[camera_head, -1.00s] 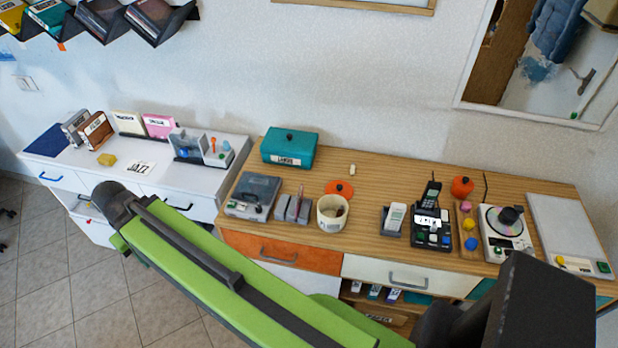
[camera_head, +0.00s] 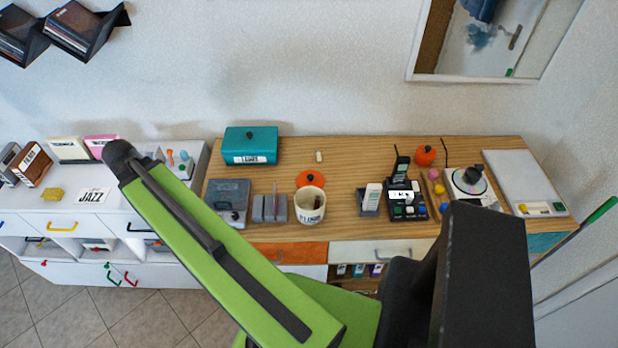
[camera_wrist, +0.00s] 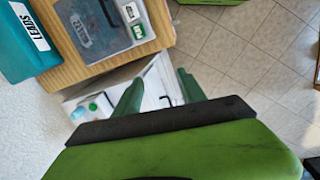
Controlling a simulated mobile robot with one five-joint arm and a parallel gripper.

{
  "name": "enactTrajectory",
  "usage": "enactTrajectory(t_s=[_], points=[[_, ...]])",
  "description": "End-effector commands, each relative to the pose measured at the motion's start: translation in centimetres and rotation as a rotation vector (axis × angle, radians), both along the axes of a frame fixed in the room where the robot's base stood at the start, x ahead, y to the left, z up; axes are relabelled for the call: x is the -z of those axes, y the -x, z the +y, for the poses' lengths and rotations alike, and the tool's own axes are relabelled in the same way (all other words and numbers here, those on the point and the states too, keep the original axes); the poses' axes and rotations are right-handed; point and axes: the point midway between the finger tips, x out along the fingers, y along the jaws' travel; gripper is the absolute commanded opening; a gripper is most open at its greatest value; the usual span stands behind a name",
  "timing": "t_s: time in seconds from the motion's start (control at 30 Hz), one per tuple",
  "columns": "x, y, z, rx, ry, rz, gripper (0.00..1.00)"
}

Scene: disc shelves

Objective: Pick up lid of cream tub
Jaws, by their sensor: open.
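The cream tub (camera_head: 309,207) stands open on the wooden top of the sideboard, near its front edge, with a printed label on its front. The orange lid (camera_head: 310,179) with a dark knob lies just behind the tub, apart from its rim as far as I can see. In the wrist view my gripper (camera_wrist: 158,92) is open, its two green fingers apart with nothing between them. It points down over the floor and white cabinet, beside the wooden top. Neither tub nor lid shows in the wrist view.
A teal box (camera_head: 250,146) and a grey player (camera_head: 228,198) are left of the tub. A phone base (camera_head: 407,207) and a disc player (camera_head: 470,184) are to its right. The wood behind the phone is fairly clear. A white cabinet (camera_head: 60,222) stands at left.

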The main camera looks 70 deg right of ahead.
Motion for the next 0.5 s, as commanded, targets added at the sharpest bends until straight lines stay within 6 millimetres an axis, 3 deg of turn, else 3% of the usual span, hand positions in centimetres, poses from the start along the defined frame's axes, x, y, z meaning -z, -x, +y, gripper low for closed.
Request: enactTrajectory(t_s=[0.03, 0.1, 0.2, 0.33, 0.4, 0.5], points=[[-1.1, 2.3, -5.5, -0.031, 0.024, 0.029, 0.48], [-2.0, 6.3, -12.3, -0.113, 0.052, 0.086, 0.48], [-3.1, 12.9, -20.3, -0.221, 0.069, 0.177, 0.48], [-4.3, 20.7, -26.8, -0.329, 0.058, 0.277, 0.48], [-4.6, 23.7, -28.7, -0.368, 0.047, 0.312, 0.48], [-4.9, 26.0, -30.0, -0.404, 0.036, 0.342, 0.48]])
